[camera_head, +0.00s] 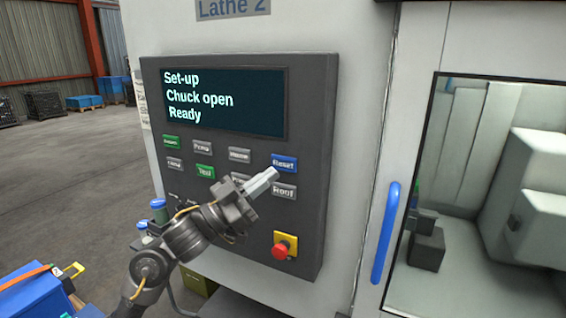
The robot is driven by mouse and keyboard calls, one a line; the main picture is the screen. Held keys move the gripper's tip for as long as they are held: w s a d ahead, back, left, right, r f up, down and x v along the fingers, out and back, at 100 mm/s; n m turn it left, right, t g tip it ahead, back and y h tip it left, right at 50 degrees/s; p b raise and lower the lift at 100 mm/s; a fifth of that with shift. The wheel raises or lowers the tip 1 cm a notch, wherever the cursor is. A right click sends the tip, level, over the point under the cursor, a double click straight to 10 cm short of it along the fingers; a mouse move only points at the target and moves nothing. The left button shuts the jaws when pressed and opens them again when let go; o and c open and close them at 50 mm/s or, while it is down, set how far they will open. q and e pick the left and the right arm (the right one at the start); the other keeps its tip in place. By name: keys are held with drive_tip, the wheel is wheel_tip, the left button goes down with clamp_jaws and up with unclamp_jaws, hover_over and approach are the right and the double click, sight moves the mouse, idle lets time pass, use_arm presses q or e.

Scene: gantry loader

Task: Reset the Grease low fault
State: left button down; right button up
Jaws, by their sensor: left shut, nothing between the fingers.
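The control panel (305,215) is on the front of the machine labelled Lathe 2. Its screen (223,101) reads "Set-up", "Chuck open", "Ready"; no Grease low text shows on it. The blue Reset button (284,163) is at the right of the upper button rows, with the grey Proof button (284,191) below it. My left gripper (274,174) is shut and empty, its tips just below and left of the Reset button. I cannot tell whether they touch the panel. The gripper and arm hide some buttons. My right gripper is out of view.
A red emergency stop (281,250) on a yellow plate sits low on the panel. A blue door handle (385,233) and a window (480,200) are to the right. A blue box (32,295) is at the lower left. Open floor lies at the left.

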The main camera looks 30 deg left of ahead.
use_arm(q)
drive_tip(key=shift+s, duration=1.2)
